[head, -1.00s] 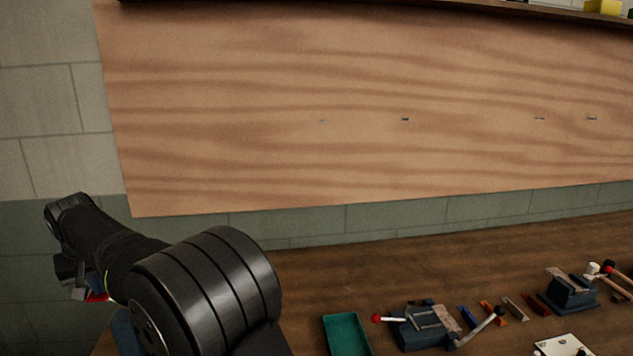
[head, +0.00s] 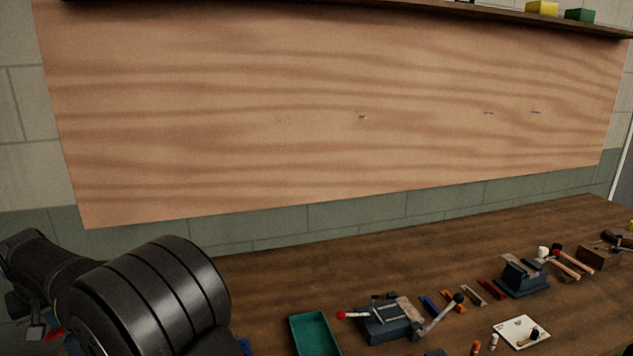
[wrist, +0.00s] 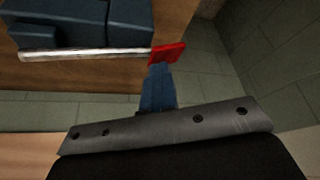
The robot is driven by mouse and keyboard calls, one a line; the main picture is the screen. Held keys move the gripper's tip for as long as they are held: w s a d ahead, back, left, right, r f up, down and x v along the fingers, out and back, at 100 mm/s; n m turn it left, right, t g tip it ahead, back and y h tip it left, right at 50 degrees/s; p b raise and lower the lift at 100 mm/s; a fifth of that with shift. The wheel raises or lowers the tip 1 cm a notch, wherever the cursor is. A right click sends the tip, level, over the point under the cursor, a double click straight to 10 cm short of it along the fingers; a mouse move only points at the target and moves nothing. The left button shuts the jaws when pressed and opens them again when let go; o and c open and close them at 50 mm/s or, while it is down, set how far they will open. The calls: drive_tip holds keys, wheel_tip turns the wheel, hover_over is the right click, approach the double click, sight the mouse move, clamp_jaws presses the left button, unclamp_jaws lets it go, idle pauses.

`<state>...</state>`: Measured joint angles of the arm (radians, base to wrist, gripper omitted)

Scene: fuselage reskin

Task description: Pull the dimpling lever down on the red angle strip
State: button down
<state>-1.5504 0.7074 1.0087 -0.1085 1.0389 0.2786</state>
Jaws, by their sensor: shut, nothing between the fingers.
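In the wrist view a blue machine body (wrist: 90,22) has a silver lever (wrist: 85,54) running across its near side, with a red end piece (wrist: 167,53). My gripper (wrist: 158,68) shows as narrow blue fingers, shut and empty, with their tips at the underside of the red end. I cannot tell whether they touch it. In the head view my gripper (head: 36,334) is at the far left, partly behind my arm, with a bit of red beside it. My arm hides most of the machine there. A dark red strip (head: 491,289) lies among other strips; no strip shows clearly at the machine.
A teal tray (head: 314,334) and a blue fixture (head: 388,322) with a red-knobbed lever stand mid-bench. A blue vise (head: 524,278), hammers (head: 567,265) and a white plate (head: 522,331) are farther right. A wooden board (head: 320,110) covers the wall. The rear bench strip is clear.

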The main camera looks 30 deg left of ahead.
wheel_tip(320, 180, up, 11)
idle(1.2)
idle(0.6)
drive_tip(key=shift+f, duration=2.8)
